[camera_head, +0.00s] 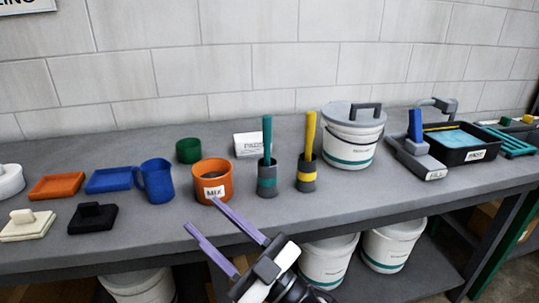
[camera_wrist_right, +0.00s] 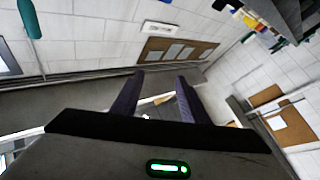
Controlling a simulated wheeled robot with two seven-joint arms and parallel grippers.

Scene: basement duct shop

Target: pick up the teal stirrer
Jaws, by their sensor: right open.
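The teal stirrer (camera_head: 267,137) stands upright in a dark grey holder with a teal band (camera_head: 267,183) on the workbench, in the middle of the head view. My right gripper (camera_head: 199,212) is open and empty, with two long purple fingers. It is in front of the bench's front edge, below and left of the stirrer in the picture, and apart from it. Its fingers also show in the right wrist view (camera_wrist_right: 160,78) with nothing between them. A teal rod at the top left of the wrist view cannot be identified surely. My left gripper is not in view.
A yellow stirrer (camera_head: 310,133) stands in a similar holder just right. The orange MIX pot (camera_head: 212,190) is left, with a blue mug (camera_head: 158,181) beyond it. A lidded white bucket (camera_head: 350,138) stands at the right. Bare bench top (camera_head: 330,190) lies in front of the holders.

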